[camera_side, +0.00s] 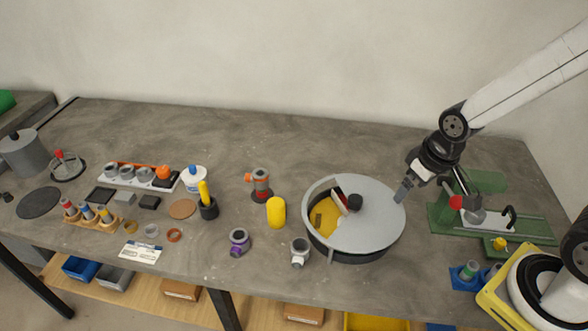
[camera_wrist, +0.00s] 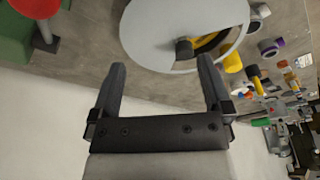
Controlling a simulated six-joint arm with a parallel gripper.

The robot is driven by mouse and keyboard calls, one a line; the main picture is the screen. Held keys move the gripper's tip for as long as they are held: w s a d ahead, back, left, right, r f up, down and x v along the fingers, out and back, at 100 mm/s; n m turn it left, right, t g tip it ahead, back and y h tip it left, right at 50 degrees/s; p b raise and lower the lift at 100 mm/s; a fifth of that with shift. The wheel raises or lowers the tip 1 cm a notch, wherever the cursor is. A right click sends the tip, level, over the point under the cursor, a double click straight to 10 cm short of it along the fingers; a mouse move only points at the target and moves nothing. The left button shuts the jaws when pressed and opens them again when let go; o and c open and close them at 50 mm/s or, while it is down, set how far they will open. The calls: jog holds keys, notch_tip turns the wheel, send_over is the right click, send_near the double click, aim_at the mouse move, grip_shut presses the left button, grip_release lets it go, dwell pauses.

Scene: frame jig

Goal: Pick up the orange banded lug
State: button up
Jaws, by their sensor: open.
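The orange banded lug (camera_side: 260,184) is a grey fitting with an orange band and an orange side stub. It stands upright on a dark round base near the middle of the table in the side view. In the wrist view I cannot single it out among the small things at the right. My gripper (camera_side: 403,191) is open and empty, pointing down at the right rim of the grey-lidded round drum (camera_side: 372,222), well to the right of the lug. In the wrist view the fingers of my gripper (camera_wrist: 162,64) are spread with nothing between them.
A yellow cylinder (camera_side: 276,212) stands just right of the lug. A purple banded lug (camera_side: 239,241) and a pale banded lug (camera_side: 299,252) stand nearer the front. A black holder with a yellow handle (camera_side: 207,201) is to the left. A green machine (camera_side: 468,212) stands right of the drum.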

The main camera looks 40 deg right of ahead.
jog(key=n+t+y, duration=0.2)
jog(key=n, duration=0.3)
send_over(263, 177)
jog(key=s+d, duration=0.1)
jog(key=s, duration=0.1)
notch_tip(263, 177, down, 7)
jog(key=shift+w+d+r, duration=0.1)
jog(key=shift+w+d, duration=0.05)
jog(key=shift+w, duration=0.1)
jog(key=shift+g, duration=0.3)
jog(key=shift+d+x, duration=0.2)
jog(key=shift+x, duration=1.05)
jog(key=shift+a, duration=0.15)
jog(key=shift+x, duration=2.6)
